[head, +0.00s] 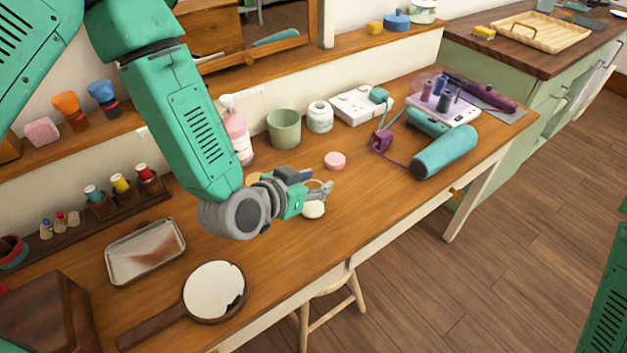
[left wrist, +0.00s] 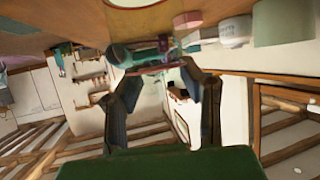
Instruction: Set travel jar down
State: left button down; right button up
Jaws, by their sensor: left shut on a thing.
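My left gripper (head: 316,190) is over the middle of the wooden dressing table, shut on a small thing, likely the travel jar. In the head view the fingers hide most of it. A small cream rounded shape (head: 313,209) shows just below the fingertips; I cannot tell whether it is the held jar or a separate thing on the table. In the left wrist view the two fingers (left wrist: 168,88) stand apart, with a thin brownish edge between their tips. Whether the held thing touches the table cannot be told. My right gripper is out of view.
A pink disc (head: 335,161), white jar (head: 320,117), green pot (head: 284,129) and pink bottle (head: 238,135) stand behind the gripper. A hand mirror (head: 214,291) and tray (head: 146,251) lie left. Tabletop between gripper and dryer is clear.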

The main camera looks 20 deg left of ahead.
pick_arm(q)
jog(key=shift+f, duration=0.2)
jog(key=c, duration=1.1)
grip_release()
jog(key=shift+a, duration=0.3)
jog(key=shift+o, duration=0.2)
jog(key=shift+a, duration=0.5)
jog(key=shift+r, duration=0.1)
jog(key=shift+s+d+r, duration=0.15)
jog(key=p+v, duration=0.4)
jog(key=v, duration=0.7)
jog(key=shift+s+d+p, duration=0.2)
jog(key=shift+d+p, duration=0.05)
jog(key=shift+p, duration=0.1)
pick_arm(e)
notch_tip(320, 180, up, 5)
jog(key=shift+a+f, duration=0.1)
